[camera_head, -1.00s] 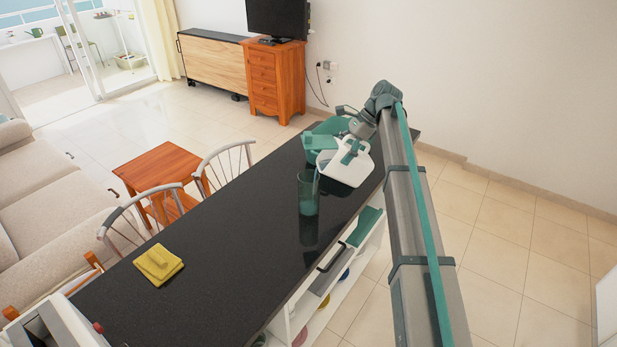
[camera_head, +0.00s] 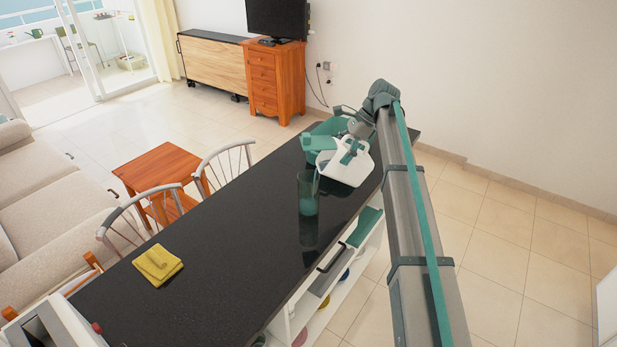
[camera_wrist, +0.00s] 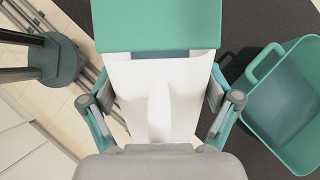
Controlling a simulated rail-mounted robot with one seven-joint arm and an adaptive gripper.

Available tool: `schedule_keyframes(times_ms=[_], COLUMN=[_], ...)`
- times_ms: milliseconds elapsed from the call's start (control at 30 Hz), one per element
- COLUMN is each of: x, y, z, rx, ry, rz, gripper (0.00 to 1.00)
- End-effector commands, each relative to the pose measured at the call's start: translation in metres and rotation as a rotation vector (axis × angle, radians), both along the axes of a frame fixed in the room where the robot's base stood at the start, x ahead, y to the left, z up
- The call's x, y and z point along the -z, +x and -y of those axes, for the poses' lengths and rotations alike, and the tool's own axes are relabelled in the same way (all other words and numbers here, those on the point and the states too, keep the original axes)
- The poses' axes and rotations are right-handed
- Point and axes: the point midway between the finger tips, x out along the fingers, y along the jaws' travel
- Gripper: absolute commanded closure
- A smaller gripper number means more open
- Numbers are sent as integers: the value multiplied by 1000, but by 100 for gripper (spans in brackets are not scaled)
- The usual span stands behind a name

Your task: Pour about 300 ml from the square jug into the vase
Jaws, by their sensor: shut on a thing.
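The square jug (camera_head: 348,168) is white with a teal lid (camera_head: 318,143) and is tilted above the far part of the dark counter. My gripper (camera_head: 352,150) is shut on it. The wrist view shows the jug's white body (camera_wrist: 127,80) between my fingers (camera_wrist: 160,115), with its teal lid (camera_wrist: 155,25) at the top. The vase (camera_head: 308,192) is a clear, tall glass standing upright on the counter, in front of the jug and to its left. Teal colour shows in its lower part. No stream between jug and vase can be made out.
A teal tub (camera_head: 330,127) stands behind the jug; it shows at right in the wrist view (camera_wrist: 285,105). A yellow cloth (camera_head: 158,264) lies at the near left of the counter (camera_head: 225,240). Chairs (camera_head: 225,165) line its left side. The middle of the counter is clear.

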Motion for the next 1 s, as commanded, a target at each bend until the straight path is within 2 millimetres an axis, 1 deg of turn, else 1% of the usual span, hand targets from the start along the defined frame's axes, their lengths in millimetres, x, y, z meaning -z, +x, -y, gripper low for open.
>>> schedule_keyframes(times_ms=[1000], x=[0], y=[-1], z=[-1], rx=[0], ry=[-28], rz=[9], gripper=[82])
